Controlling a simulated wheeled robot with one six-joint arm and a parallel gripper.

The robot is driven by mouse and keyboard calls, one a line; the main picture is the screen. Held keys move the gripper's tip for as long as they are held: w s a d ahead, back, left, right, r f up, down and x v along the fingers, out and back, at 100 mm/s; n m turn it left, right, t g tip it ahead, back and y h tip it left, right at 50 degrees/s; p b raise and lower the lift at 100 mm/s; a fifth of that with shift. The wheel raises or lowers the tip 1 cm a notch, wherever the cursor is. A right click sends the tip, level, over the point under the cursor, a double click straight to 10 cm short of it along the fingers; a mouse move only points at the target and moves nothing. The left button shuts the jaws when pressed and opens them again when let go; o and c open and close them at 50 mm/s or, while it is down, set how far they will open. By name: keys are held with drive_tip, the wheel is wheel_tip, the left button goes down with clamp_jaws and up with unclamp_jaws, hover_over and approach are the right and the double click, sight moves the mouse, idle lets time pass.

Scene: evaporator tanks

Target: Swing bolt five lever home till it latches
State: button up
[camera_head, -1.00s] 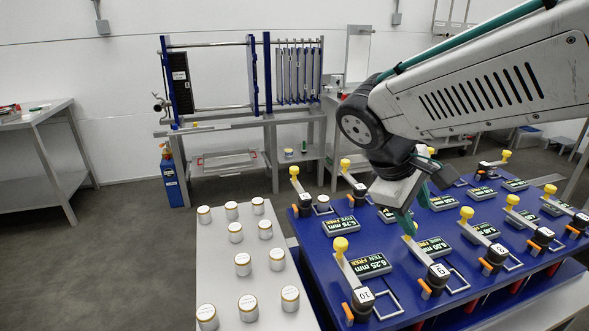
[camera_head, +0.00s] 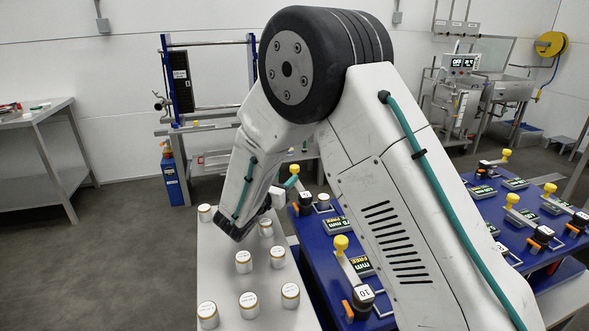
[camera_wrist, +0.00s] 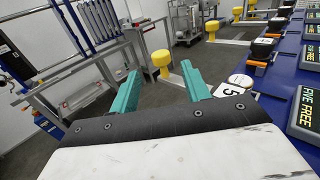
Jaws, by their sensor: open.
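Bolt five's lever is raised, with its yellow knob (camera_wrist: 161,61) between and just beyond my fingertips in the wrist view; contact cannot be told. A small part of the knob (camera_head: 294,168) shows in the head view beside a teal finger. Its number 5 tag (camera_wrist: 231,90) and round white cap (camera_wrist: 240,80) are right of my fingers. The display (camera_wrist: 306,108) reads FIVE FREE. My gripper (camera_wrist: 160,72) is open, its two teal fingers apart and empty; in the head view my gripper (camera_head: 287,186) is at the blue bench's far left corner, partly hidden by my arm.
More levers with yellow knobs (camera_head: 341,243) stand along the blue bench (camera_head: 310,262). Several white-lidded jars (camera_head: 243,261) stand on the pale table (camera_head: 215,270) at left. A plate frame (camera_head: 205,110) is behind. Grey floor (camera_head: 130,250) is clear at left.

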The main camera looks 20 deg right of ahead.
sight(292, 170)
drive_tip(key=x, duration=0.7)
drive_tip(key=shift+w+d, duration=0.15)
drive_tip(key=shift+w, duration=0.05)
clamp_jaws()
